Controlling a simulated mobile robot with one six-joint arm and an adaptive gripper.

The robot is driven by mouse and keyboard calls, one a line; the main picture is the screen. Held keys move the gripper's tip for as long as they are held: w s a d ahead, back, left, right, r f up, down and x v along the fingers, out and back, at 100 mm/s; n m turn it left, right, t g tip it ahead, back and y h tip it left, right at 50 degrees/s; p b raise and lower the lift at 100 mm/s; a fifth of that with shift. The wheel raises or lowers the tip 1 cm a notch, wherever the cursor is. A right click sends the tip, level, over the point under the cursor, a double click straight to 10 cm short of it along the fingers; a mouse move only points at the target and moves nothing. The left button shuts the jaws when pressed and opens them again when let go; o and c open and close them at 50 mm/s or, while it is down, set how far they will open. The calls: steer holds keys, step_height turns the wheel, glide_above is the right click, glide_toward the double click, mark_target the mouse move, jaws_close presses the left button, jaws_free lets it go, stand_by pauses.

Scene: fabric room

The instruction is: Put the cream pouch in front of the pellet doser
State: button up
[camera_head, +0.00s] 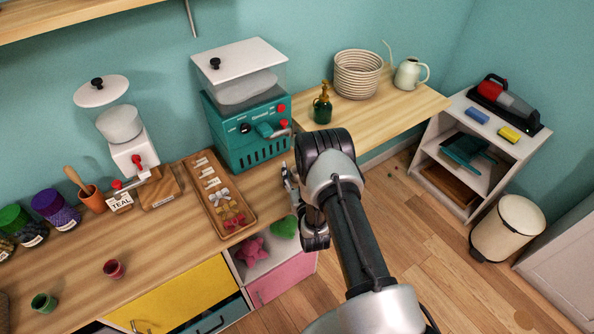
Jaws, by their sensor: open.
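Two machines with clear hoppers stand on the counter: a white dispenser (132,152) with red knobs at the left, and a teal machine (250,128) with a white lid. I cannot tell for certain which is the pellet doser. No cream pouch can be clearly made out. A wooden tray (243,234) between and in front of them holds several pale labelled pieces, a whitish bow-shaped piece (219,196), and mustard and red ones. My gripper (289,187) is open at the counter's right end, right of the tray, partly hidden by my arm. I see nothing held in it.
Small red (114,269) and green (43,302) cups are on the left counter. A green bottle (322,106) and coiled basket (358,75) stand at the back right.

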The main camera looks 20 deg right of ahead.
steer(key=s+p, duration=0.1)
steer(key=s, duration=0.2)
steer(key=s+p, duration=0.1)
steer(key=s, duration=0.2)
steer(key=s+p, duration=0.1)
steer(key=s, duration=0.2)
steer(key=shift+s+a+r, duration=0.2)
steer(key=shift+a+r, duration=0.05)
steer(key=shift+a, duration=0.1)
steer(key=shift+s+r+p, duration=0.15)
steer(key=shift+p, duration=0.55)
steer(key=s+p, duration=0.1)
steer(key=p, duration=0.1)
steer(key=s+p, duration=0.1)
steer(key=p, duration=0.2)
steer(key=shift+a+f, duration=0.1)
steer(key=shift+f, duration=0.1)
